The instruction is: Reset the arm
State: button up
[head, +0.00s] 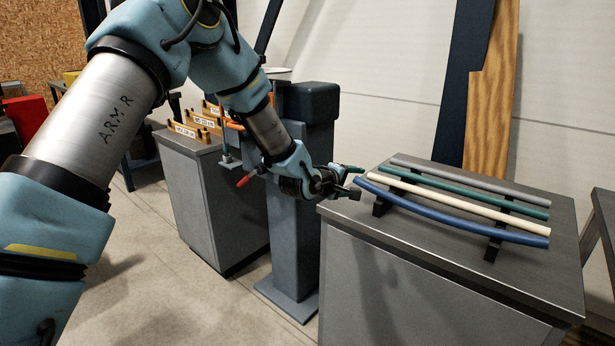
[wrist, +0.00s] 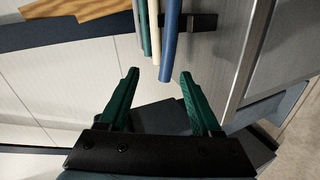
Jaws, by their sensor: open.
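My gripper (head: 354,181) is at the left end of the rack of rods, above the near left edge of the right-hand cabinet. Its green fingers are apart and empty in the wrist view (wrist: 157,100). The blue rod (head: 450,218) lies nearest to me on the rack, and its end (wrist: 168,62) points in between the fingers from beyond them. I cannot tell whether the fingers touch it. My arm reaches in from the left of the head view.
A cream rod (head: 445,200), a green rod (head: 470,196) and a grey rod (head: 470,183) lie behind the blue one on black rests. The grey cabinet (head: 440,290) carries them. A grey pillar machine (head: 292,240) and another cabinet (head: 205,200) with wooden holders stand to the left.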

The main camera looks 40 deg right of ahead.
jog(key=w+a+m+t+y, duration=0.1)
jog(key=w+a+y, duration=0.25)
jog(key=a, duration=0.75)
jog(key=w+a+y, duration=0.2)
jog(key=w+a, duration=0.3)
jog(key=a, duration=0.5)
jog(key=w+a+m+t+y, duration=0.1)
jog(key=w+a+y, duration=0.25)
jog(key=a, duration=0.75)
jog(key=s+a+g+y, duration=0.1)
jog(key=s+a, duration=0.3)
jog(key=a, duration=0.5)
jog(key=s+a+r+g+y, duration=0.1)
jog(key=s+a, duration=0.4)
jog(key=a, duration=0.5)
jog(key=s+a+g+y, duration=0.1)
jog(key=s+a, duration=0.3)
jog(key=a, duration=0.5)
jog(key=shift+s+a+r+g+y, duration=0.2)
jog(key=shift+a+r+g+y, duration=0.15)
jog(key=shift+y, duration=0.25)
jog(key=shift+d, duration=0.1)
jog(key=shift+c, duration=0.3)
